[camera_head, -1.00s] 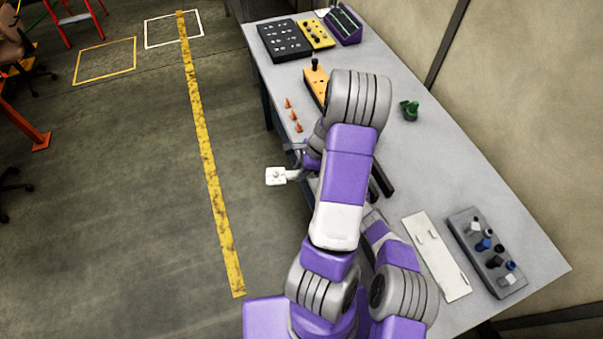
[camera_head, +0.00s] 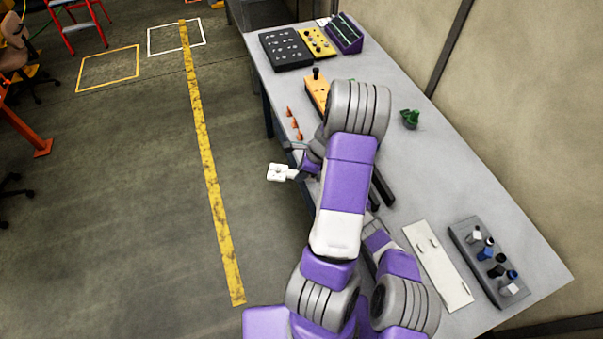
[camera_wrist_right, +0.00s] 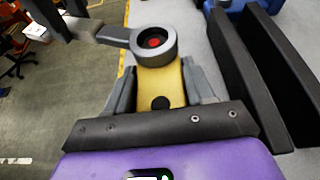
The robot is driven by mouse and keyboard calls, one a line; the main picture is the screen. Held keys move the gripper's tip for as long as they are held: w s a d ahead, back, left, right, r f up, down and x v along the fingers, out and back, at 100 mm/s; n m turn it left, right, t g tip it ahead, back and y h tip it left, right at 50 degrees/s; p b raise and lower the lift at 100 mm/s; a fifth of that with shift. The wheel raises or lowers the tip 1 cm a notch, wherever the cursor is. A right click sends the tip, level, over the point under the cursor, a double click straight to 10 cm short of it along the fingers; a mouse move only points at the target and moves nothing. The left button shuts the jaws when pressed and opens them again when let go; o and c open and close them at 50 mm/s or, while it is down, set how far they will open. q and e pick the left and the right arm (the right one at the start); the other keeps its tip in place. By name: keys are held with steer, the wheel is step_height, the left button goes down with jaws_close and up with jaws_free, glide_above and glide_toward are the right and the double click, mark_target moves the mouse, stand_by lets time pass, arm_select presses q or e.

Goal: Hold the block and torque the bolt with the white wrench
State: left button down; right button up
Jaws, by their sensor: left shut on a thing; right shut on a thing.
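The white wrench (camera_head: 278,172) shows its square pale end past the table's left edge in the head view. My left gripper (camera_head: 303,168) is shut on its stem. In the right wrist view, a grey ring end (camera_wrist_right: 153,46) surrounds a red bolt head (camera_wrist_right: 154,42), and its handle runs left to a dark finger. It appears to be the same wrench. My right gripper (camera_wrist_right: 160,85) is shut on the yellow block (camera_wrist_right: 174,88), which lies just below the ring and has a dark hole. My left arm hides the right gripper and block in the head view.
Black bars (camera_head: 382,188) stand close right of the right gripper. Orange cones (camera_head: 295,124) and an orange fixture (camera_head: 317,90) lie farther up the table. A white plate (camera_head: 437,265) and a grey tray (camera_head: 462,235) lie at the right.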

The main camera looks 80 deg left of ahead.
arm_select(q)
steer(key=shift+w+a+m+y, duration=0.2)
steer(key=shift+w+a+m, duration=0.05)
steer(key=shift+a+m, duration=0.35)
steer(key=shift+w+a+m+y, duration=0.2)
steer(key=shift+a+m, duration=0.35)
steer(key=shift+m, duration=0.05)
steer(key=shift+w+a+m+t+y, duration=0.4)
steer(key=shift+w+a+m, duration=0.15)
steer(key=shift+a+m, duration=0.4)
steer(key=shift+d, duration=0.1)
